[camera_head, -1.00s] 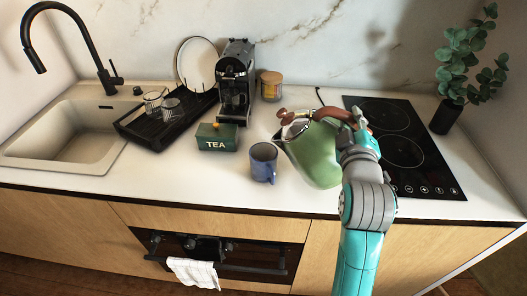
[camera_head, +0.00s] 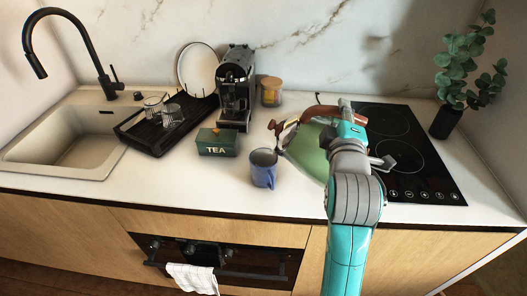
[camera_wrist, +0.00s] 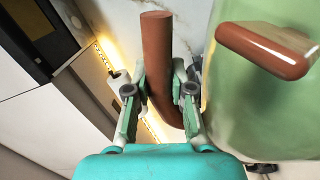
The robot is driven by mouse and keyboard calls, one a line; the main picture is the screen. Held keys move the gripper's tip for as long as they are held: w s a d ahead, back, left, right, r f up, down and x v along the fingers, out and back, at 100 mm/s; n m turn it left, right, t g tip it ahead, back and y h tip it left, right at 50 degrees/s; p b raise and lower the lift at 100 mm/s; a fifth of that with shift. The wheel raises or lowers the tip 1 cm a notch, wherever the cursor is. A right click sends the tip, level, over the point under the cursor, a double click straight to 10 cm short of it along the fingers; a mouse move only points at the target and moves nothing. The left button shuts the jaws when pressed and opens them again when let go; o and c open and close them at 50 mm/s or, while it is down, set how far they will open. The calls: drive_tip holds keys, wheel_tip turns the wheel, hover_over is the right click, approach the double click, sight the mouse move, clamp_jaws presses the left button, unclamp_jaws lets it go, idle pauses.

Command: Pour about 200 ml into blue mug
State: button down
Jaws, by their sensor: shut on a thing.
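The blue mug (camera_head: 263,170) stands upright on the counter, left of the kettle. The green kettle (camera_head: 309,150) is tilted to the left, its spout side close to the mug's rim. My gripper (camera_wrist: 160,95) is shut on the kettle's brown handle (camera_wrist: 157,60) in the wrist view. The kettle's green body (camera_wrist: 265,110) fills the right of that view, with a brown knob or second grip (camera_wrist: 268,48) on it. In the head view my arm hides part of the kettle. I cannot see any stream or the level inside the mug.
A green tea box (camera_head: 217,143) sits left of the mug. Behind are a coffee machine (camera_head: 236,90), a lidded jar (camera_head: 271,92) and a black rack (camera_head: 150,135) with glasses. A black hob (camera_head: 420,165) lies to the right, a sink (camera_head: 60,140) far left.

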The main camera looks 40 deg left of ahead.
drive_tip(key=shift+s+a+r+n+p, duration=0.3)
drive_tip(key=shift+a+r+n, duration=0.15)
drive_tip(key=shift+r, duration=0.25)
idle(0.8)
drive_tip(key=shift+s+a+r+n, duration=0.2)
drive_tip(key=shift+a+r+n, duration=0.1)
drive_tip(key=shift+a, duration=0.1)
drive_tip(key=shift+s+a+r, duration=0.1)
drive_tip(key=shift+a+r, duration=0.1)
drive_tip(key=shift+a, duration=0.05)
drive_tip(key=shift+s+a+r+n+p, duration=0.25)
drive_tip(key=shift+s+a+n+p, duration=0.25)
drive_tip(key=shift+p, duration=0.7)
idle(2.0)
drive_tip(key=w+d+f+m, duration=0.2)
drive_tip(key=d+f, duration=0.1)
drive_tip(key=shift+w+d+m, duration=0.15)
drive_tip(key=shift+d+m, duration=0.05)
drive_tip(key=shift+m, duration=0.15)
drive_tip(key=shift+w+d+f+m, duration=0.2)
drive_tip(key=shift+d+f+m, duration=0.15)
drive_tip(key=shift+f+m, duration=0.15)
drive_tip(key=shift+w+d+f+m, duration=0.15)
drive_tip(key=shift+d+f+m, duration=0.2)
drive_tip(key=shift+f+m, duration=0.1)
drive_tip(key=shift+w+d+f+m, duration=0.1)
drive_tip(key=shift+d+f+m, duration=0.1)
drive_tip(key=shift+m, duration=0.15)
